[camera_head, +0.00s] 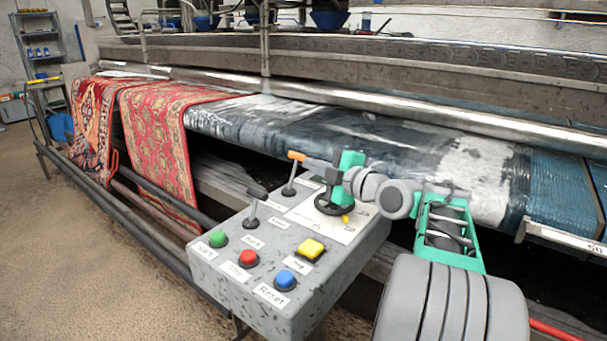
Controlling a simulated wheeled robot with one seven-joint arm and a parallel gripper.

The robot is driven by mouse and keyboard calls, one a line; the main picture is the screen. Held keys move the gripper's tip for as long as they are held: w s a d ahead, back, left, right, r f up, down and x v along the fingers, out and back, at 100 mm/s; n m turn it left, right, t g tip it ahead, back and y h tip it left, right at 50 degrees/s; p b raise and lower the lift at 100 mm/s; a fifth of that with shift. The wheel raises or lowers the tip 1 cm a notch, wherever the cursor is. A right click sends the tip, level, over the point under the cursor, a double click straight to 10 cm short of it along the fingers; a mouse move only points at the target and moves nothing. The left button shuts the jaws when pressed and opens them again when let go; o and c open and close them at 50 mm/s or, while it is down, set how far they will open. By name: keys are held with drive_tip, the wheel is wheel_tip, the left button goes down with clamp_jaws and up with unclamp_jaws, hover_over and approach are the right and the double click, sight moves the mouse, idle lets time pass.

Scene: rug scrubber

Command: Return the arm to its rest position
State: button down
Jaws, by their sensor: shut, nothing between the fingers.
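My arm reaches in from the lower right over a grey control box (268,302). My gripper (313,163) is at the end of the arm, beyond the teal wrist part, above the right side of the box. It is shut with nothing in it. It is close to the orange end at a lever (290,178); whether they touch I cannot tell. A second lever (252,212) with a dark knob stands to the left. A dark round control (332,205) with a yellow tip lies below my wrist.
Green (218,238), red (248,258), blue (285,280) and yellow (311,248) buttons are on the box top. Behind is the rug machine with a long metal roller (420,112) and red rugs (155,135) hanging left. The floor (75,265) at lower left is clear.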

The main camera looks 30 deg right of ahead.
drive_tip(key=v, duration=0.2)
drive_tip(key=shift+s+d+r+b, duration=0.1)
drive_tip(key=shift+s+d+b, duration=0.05)
drive_tip(key=shift+s+b, duration=0.15)
drive_tip(key=shift+w+a+r+p, duration=0.1)
drive_tip(key=shift+a+r+p, duration=0.1)
drive_tip(key=shift+a+p, duration=0.15)
drive_tip(key=s+a+r+m+g+p, duration=0.25)
drive_tip(key=a+m+g+p, duration=0.35)
drive_tip(key=a+p, duration=0.8)
drive_tip(key=s+a+m+g+h+p, duration=0.1)
drive_tip(key=s+a+m+g+p, duration=0.1)
drive_tip(key=s+p, duration=0.3)
drive_tip(key=s+a+m+g+h+p, duration=0.1)
drive_tip(key=s+a+m+g+p, duration=0.1)
drive_tip(key=s, duration=0.5)
drive_tip(key=s+a+r+m+g+h+p, duration=0.1)
drive_tip(key=s+a+m+g+p, duration=0.1)
drive_tip(key=s+m+p, duration=0.4)
drive_tip(key=s+g+p, duration=0.1)
drive_tip(key=p, duration=0.1)
drive_tip(key=shift+a+h+p, duration=0.15)
drive_tip(key=shift+h+p, duration=0.15)
drive_tip(key=shift+p, duration=0.1)
